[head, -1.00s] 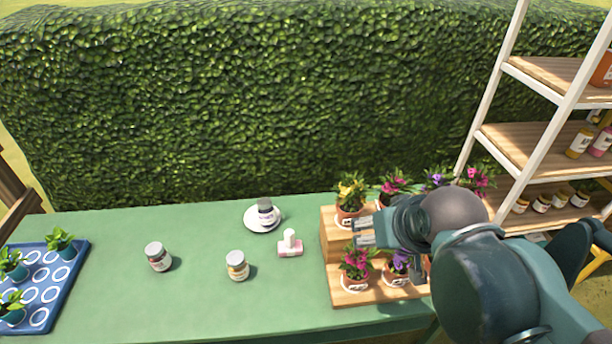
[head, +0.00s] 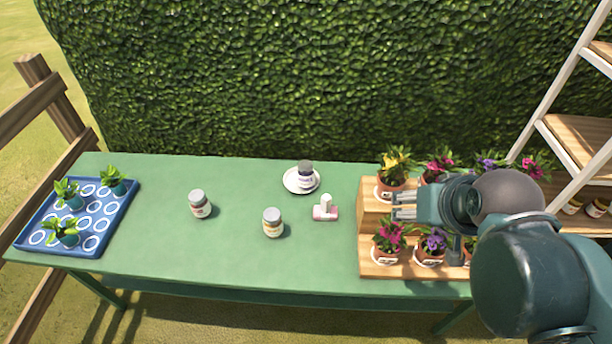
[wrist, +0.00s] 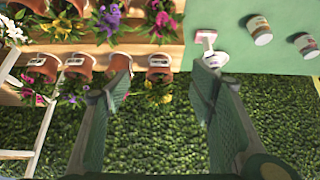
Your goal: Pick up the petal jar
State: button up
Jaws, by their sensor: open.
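Three small grey-lidded jars are on the green table; I cannot tell which is the petal jar. The left jar (head: 200,205) has a white label with reddish marks. The middle jar (head: 272,223) has a yellowish label. The third jar (head: 305,175) stands on a white saucer (head: 290,182) and has a dark purplish label. Two jars also show at the upper right of the wrist view: the yellowish one (wrist: 259,31) and the reddish one (wrist: 306,46). My gripper (head: 402,206) is open and empty, right of all the jars, by the flower stand.
A wooden stepped stand (head: 371,212) with several potted flowers is beside my gripper. A pink-and-white stamp-like object (head: 325,211) lies between the jars and the stand. A blue tray (head: 35,236) with seedlings is at far left. A shelf (head: 580,135) stands right; a hedge (head: 300,80) is behind.

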jog(key=shift+o, duration=0.3)
jog(key=m+g+h+b, duration=0.2)
jog(key=m+g+b, duration=0.1)
jog(key=m+g, duration=0.1)
send_over(301, 169)
jog(key=s+d, duration=0.6)
jog(key=d, duration=0.3)
notch_tip(301, 169, down, 14)
jog(key=shift+m+h, duration=0.5)
jog(key=shift+h, duration=0.3)
jog(key=w+a+f, duration=0.1)
jog(key=a+f, duration=0.2)
jog(key=w+a+f, duration=0.2)
jog(key=a+f, duration=0.1)
jog(key=f, duration=0.1)
jog(key=w+a+f, duration=0.2)
jog(key=a+f, duration=0.1)
jog(key=f, duration=0.1)
jog(key=shift+w+a+f+b, duration=0.1)
jog(key=shift+w+f+b, duration=0.1)
jog(key=shift+b, duration=0.15)
jog(key=shift+a+f, duration=0.3)
jog(key=shift+f, duration=0.1)
